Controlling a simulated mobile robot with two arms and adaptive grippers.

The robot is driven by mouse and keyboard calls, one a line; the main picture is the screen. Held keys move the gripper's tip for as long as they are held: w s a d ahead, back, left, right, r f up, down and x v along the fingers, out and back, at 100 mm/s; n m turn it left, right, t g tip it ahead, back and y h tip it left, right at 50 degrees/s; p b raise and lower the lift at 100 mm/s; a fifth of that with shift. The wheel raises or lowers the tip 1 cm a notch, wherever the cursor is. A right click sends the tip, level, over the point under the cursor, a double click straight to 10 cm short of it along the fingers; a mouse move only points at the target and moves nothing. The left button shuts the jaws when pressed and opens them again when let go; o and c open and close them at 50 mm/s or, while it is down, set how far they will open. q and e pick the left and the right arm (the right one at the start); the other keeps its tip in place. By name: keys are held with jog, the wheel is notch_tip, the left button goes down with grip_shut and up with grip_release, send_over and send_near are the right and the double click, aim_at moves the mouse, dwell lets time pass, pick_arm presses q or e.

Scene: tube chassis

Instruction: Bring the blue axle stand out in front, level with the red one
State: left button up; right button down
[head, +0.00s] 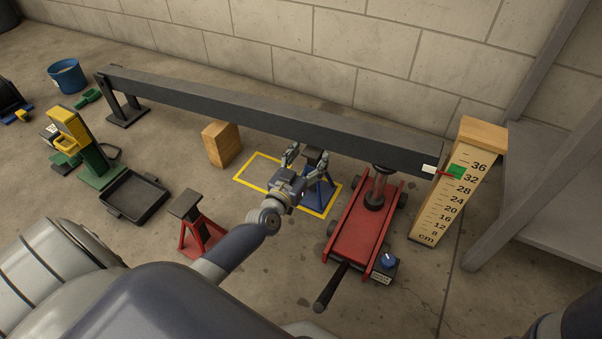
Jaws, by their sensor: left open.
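The blue axle stand (320,189) stands on the floor inside a yellow outlined rectangle (245,185), under the long dark beam (235,108). My left gripper (306,154) is open, with its fingers apart around the upper part of the blue stand; I cannot tell whether they touch it. My gripper and wrist hide part of the stand. The red axle stand (202,236) stands in front of the beam, to the left of my left arm, with its grey top upright. My right gripper is out of view.
A red trolley jack (361,225) with a dark handle stands under the beam's right end, just right of the blue stand. A height scale board (446,195) is beside it. A wooden block (221,144) and a black tray (135,196) lie left. Floor between the red stand and jack is mostly clear.

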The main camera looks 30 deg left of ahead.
aim_at(315, 149)
pick_arm(q)
jog(key=shift+w+b, duration=0.7)
jog(key=shift+w, duration=1.3)
grip_shut()
